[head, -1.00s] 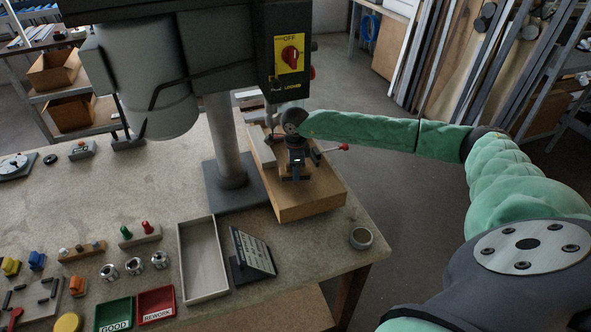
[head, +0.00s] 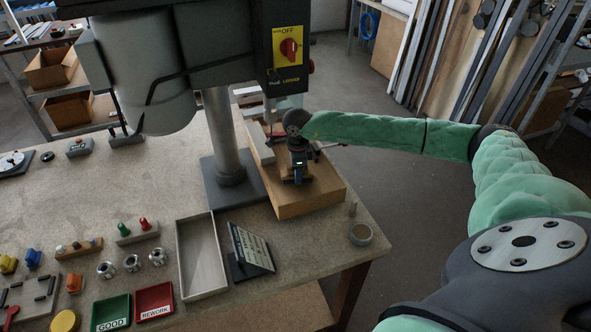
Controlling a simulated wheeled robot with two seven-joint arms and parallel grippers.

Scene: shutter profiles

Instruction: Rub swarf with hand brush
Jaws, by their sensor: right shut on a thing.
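My right gripper (head: 297,179) comes in from the right and points down over the wooden block (head: 312,203) under the drill head. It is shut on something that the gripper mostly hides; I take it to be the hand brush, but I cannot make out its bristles. I cannot make out any swarf on the block, as the gripper and wrist cover part of its top. A grey metal bar (head: 260,143) lies along the block's left side. My left gripper is not in view.
The drill press column (head: 226,140) and its switch box (head: 288,45) stand close to my right wrist. An empty tray (head: 203,262) and sign (head: 252,250) stand in front.

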